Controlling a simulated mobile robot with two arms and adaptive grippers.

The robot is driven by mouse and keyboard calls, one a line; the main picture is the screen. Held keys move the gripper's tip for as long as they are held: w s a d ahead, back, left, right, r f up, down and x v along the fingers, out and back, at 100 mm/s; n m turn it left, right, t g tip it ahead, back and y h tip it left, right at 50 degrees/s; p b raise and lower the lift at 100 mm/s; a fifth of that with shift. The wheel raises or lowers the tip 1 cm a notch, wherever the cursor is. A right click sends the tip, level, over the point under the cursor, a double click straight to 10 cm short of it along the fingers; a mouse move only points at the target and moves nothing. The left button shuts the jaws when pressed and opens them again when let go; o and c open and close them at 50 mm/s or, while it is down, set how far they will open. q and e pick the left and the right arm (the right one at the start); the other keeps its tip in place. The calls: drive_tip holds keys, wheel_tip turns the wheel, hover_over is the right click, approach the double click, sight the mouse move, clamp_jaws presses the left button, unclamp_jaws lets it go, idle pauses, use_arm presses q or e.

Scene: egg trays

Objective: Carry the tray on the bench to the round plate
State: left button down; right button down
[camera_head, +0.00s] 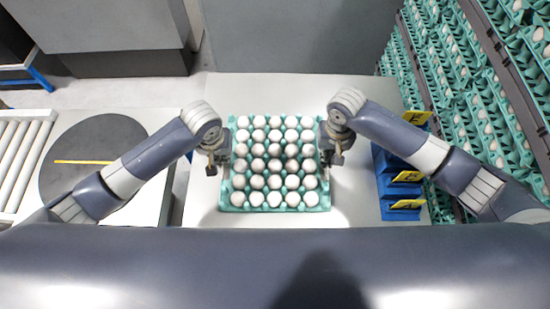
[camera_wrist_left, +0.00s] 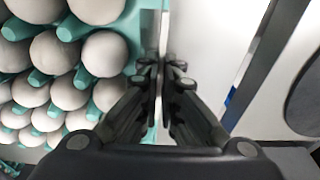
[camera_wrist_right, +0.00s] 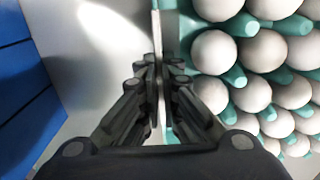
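The tray (camera_head: 225,203) is turquoise and full of white eggs, over the middle of the light bench. The left wrist view shows its edge (camera_wrist_left: 130,62) and the right wrist view shows its other edge (camera_wrist_right: 185,75). My left gripper (camera_head: 213,163) is at the tray's left side, its fingers closed on the thin side wall. My right gripper (camera_head: 334,152) is closed on the right side wall in the same way. I cannot tell whether the tray is resting on the bench or slightly raised. The round plate (camera_head: 100,140) is dark grey with a yellow stripe, at the left.
Blue blocks with yellow letter cards (camera_head: 400,178) stand on the bench's right side. Racks of egg trays (camera_head: 470,90) rise at the far right. A roller conveyor (camera_head: 18,150) lies beyond the plate. A gap separates the bench (camera_head: 370,215) from the plate's table.

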use_arm(q)
drive_tip(key=shift+w+r, duration=0.15)
drive_tip(key=shift+r, duration=0.05)
use_arm(e)
drive_tip(key=shift+w+r, duration=0.15)
drive_tip(key=shift+r, duration=0.05)
use_arm(q)
drive_tip(key=shift+r, duration=0.1)
use_arm(e)
drive_tip(key=shift+r, duration=0.1)
